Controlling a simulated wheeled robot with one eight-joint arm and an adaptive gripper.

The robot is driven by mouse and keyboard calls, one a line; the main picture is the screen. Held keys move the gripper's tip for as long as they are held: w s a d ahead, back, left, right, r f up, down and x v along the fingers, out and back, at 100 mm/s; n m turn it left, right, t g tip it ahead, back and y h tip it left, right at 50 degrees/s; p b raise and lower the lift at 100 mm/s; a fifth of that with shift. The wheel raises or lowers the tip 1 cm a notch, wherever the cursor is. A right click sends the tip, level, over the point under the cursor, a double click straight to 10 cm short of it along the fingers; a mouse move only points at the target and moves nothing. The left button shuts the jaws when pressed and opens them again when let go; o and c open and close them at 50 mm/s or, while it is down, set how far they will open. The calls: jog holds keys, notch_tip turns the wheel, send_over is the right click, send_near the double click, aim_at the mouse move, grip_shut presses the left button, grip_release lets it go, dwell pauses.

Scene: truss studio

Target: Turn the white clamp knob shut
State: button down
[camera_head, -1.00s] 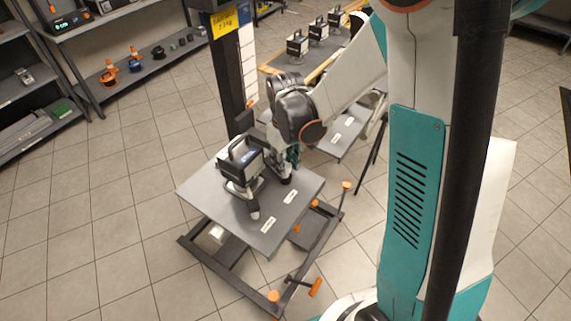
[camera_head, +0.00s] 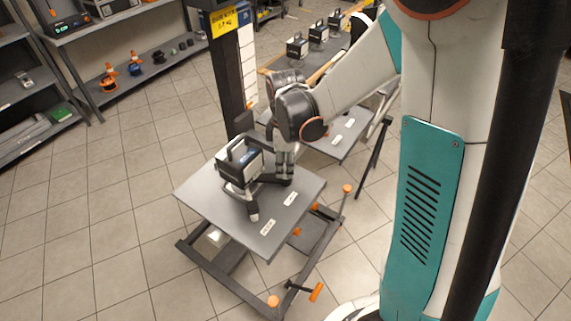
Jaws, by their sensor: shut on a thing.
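A small black boxy unit with a top handle (camera_head: 239,160) stands on a grey tabletop (camera_head: 208,191). A pale curved clamp part (camera_head: 240,188) reaches out below the unit, and a short dark leg with a light end (camera_head: 253,212) points to the front. My gripper (camera_head: 286,181) points down just right of the unit, its fingertips low over the tabletop. It is shut at the clamp's right side. The white clamp knob is hidden between the fingers, so its angle cannot be read.
A dark post with a yellow sign (camera_head: 225,22) rises behind the tabletop. A bench with several similar units (camera_head: 297,46) stands at the back. Orange-tipped handles (camera_head: 316,292) stick out from the cart's front. Shelves (camera_head: 45,135) line the left; floor between is clear.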

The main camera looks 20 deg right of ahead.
jog(key=shift+n, duration=0.6)
jog(key=c, duration=1.2)
grip_release()
jog(key=shift+r, duration=0.1)
notch_tip(320, 180, up, 12)
jog(key=shift+f, duration=0.1)
jog(key=shift+s, duration=0.1)
jog(key=s+r+m+t, duration=0.1)
jog(key=s+m+t, duration=0.1)
jog(key=s+m, duration=0.2)
jog(key=s+r+m+t+b, duration=0.1)
jog(key=s+m+t, duration=0.1)
jog(key=s+m, duration=0.3)
jog(key=s+r+m+t, duration=0.1)
jog(key=s+m+t, duration=0.2)
jog(key=s+m, duration=0.2)
jog(key=shift+s+d+r+b, duration=0.2)
jog(key=shift+s+b, duration=0.15)
jog(key=shift+s, duration=0.25)
